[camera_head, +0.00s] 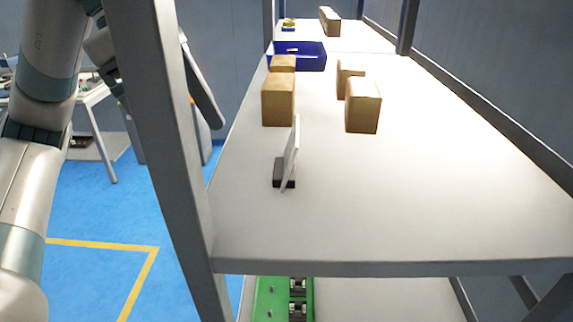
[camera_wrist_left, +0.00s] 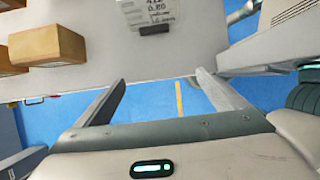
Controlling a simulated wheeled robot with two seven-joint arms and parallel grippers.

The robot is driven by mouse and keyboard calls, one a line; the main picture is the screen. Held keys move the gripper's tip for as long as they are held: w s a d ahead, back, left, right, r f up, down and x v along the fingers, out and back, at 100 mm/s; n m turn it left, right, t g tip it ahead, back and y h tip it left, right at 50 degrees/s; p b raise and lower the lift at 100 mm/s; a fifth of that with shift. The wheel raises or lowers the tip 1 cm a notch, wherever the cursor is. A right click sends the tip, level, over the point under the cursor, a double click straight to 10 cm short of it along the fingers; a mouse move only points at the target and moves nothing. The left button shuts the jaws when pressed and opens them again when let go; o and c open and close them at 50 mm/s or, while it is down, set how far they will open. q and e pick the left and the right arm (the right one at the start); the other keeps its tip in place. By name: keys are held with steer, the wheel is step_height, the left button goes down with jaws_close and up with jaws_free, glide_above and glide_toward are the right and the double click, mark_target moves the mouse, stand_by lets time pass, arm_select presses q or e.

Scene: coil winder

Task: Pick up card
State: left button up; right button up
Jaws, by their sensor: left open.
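The card (camera_head: 290,155) is a thin white panel standing nearly upright, almost edge-on, in a small black stand (camera_head: 283,182) on the shelf, near its left edge. In the left wrist view the printed face of the card (camera_wrist_left: 150,12) shows at the top, cut off by the frame, with dark lettering and the stand (camera_wrist_left: 156,29) below it. My left gripper (camera_wrist_left: 155,84) is open and empty, its fingers apart and below the card in that view, not touching it. In the head view a post hides part of the left arm's side. My right gripper is not seen.
Cardboard boxes (camera_head: 278,100) (camera_head: 363,107) and a blue bin (camera_head: 312,56) stand farther back on the grey shelf (camera_head: 400,200). A grey post (camera_head: 165,120) rises at the shelf's left front. The shelf right of the card is clear. A green item (camera_head: 270,300) lies below.

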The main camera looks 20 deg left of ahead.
mark_target(293, 136)
arm_select(q)
steer(key=shift+w+d, duration=0.3)
steer(key=shift+d, duration=0.35)
steer(key=d+p, duration=0.1)
steer(key=d, duration=0.1)
steer(key=w+d+p, duration=0.1)
steer(key=d, duration=0.1)
steer(key=shift+d+r, duration=0.1)
steer(key=shift+d, duration=0.1)
steer(key=shift+w+d, duration=0.3)
steer(key=shift+d, duration=0.3)
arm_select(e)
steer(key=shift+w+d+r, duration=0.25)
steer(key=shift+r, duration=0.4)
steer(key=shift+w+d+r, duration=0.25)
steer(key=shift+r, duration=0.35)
arm_select(q)
steer(key=shift+a, duration=0.1)
